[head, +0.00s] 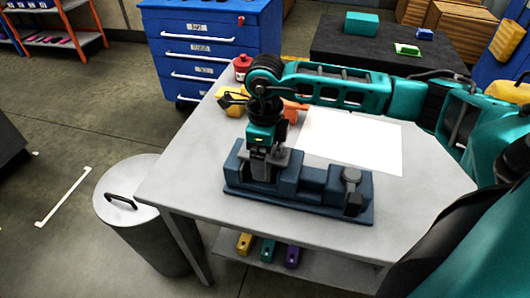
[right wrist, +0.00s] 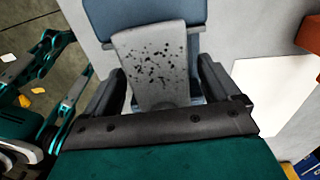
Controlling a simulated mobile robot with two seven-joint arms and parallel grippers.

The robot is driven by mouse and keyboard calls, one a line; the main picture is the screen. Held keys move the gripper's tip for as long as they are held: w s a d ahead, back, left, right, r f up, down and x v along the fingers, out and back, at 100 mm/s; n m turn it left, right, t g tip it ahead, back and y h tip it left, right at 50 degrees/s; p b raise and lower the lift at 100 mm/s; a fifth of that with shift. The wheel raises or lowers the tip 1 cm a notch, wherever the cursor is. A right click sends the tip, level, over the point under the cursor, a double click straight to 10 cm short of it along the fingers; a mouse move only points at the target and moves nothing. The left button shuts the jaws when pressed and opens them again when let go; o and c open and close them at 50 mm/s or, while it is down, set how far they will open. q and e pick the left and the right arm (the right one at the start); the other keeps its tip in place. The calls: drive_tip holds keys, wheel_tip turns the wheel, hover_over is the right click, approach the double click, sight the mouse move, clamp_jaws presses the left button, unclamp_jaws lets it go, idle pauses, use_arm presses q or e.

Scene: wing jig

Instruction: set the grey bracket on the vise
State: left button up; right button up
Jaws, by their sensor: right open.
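The blue vise (head: 312,178) stands on the light grey table, its length running left to right. The grey bracket (right wrist: 155,58), a plate with dark specks, sits at the vise's left end. In the right wrist view the bracket lies between the two fingers, with the blue of the vise (right wrist: 108,14) behind it. In the head view my right gripper (head: 264,155) points down over that end and hides much of the bracket. Its fingers are open, with small gaps beside the bracket.
A white sheet (head: 352,141) lies behind the vise. A red container (head: 242,68), a yellow item (head: 231,101) and an orange item (head: 294,110) stand near the table's back left. A lidded bin (head: 130,215) stands left of the table. The table's front right is clear.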

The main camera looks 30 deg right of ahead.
wheel_tip(320, 180, up, 12)
idle(0.4)
idle(0.5)
